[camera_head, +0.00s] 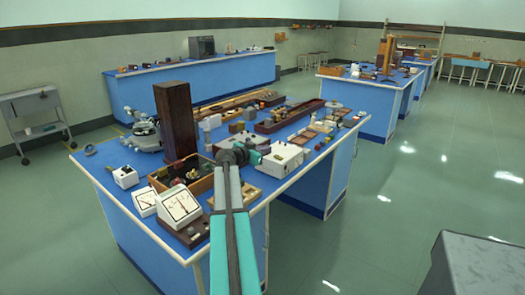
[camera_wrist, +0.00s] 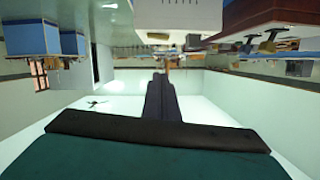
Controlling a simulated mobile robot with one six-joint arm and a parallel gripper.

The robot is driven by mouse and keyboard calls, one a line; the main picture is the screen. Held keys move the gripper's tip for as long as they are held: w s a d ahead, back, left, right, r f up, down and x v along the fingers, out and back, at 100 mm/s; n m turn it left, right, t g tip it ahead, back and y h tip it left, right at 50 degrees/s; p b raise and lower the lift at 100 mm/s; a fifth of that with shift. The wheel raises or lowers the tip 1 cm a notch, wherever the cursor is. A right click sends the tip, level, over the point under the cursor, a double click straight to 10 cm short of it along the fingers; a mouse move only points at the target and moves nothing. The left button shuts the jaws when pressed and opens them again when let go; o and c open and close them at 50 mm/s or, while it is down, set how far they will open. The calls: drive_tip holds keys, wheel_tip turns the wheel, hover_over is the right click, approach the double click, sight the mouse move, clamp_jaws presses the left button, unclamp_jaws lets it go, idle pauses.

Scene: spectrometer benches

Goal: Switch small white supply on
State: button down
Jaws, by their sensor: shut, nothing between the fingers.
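A white box-shaped instrument (camera_head: 281,159) stands near the front right edge of the near blue bench (camera_head: 95,172). A smaller white box (camera_head: 125,177) stands at the bench's left edge. I cannot tell from labels which is the small white supply, and no switch is clear. My arm reaches over the front edge, and my gripper (camera_head: 259,148) is beside the larger white box, at its left in the head view. In the wrist view, which looks upside down, my gripper (camera_wrist: 160,80) is shut and empty. A white box with dark slots (camera_wrist: 178,17) shows above it, apart from the fingers.
Two white meters (camera_head: 178,207) stand at the near corner. A wooden tray of parts (camera_head: 160,184), a tall dark wooden block (camera_head: 176,120) and a grey instrument (camera_head: 143,130) crowd the left.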

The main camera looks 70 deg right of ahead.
drive_tip(key=p, duration=0.2)
hover_over(273, 161)
drive_tip(key=shift+s+d+f, duration=0.15)
drive_tip(key=shift+s+f, duration=0.1)
drive_tip(key=shift+f, duration=0.6)
drive_tip(key=shift+w+f, duration=0.1)
drive_tip(key=shift+f, duration=0.85)
drive_tip(key=shift+w+f+p, duration=0.15)
drive_tip(key=shift+f+p, duration=0.25)
drive_tip(key=shift+f, duration=0.65)
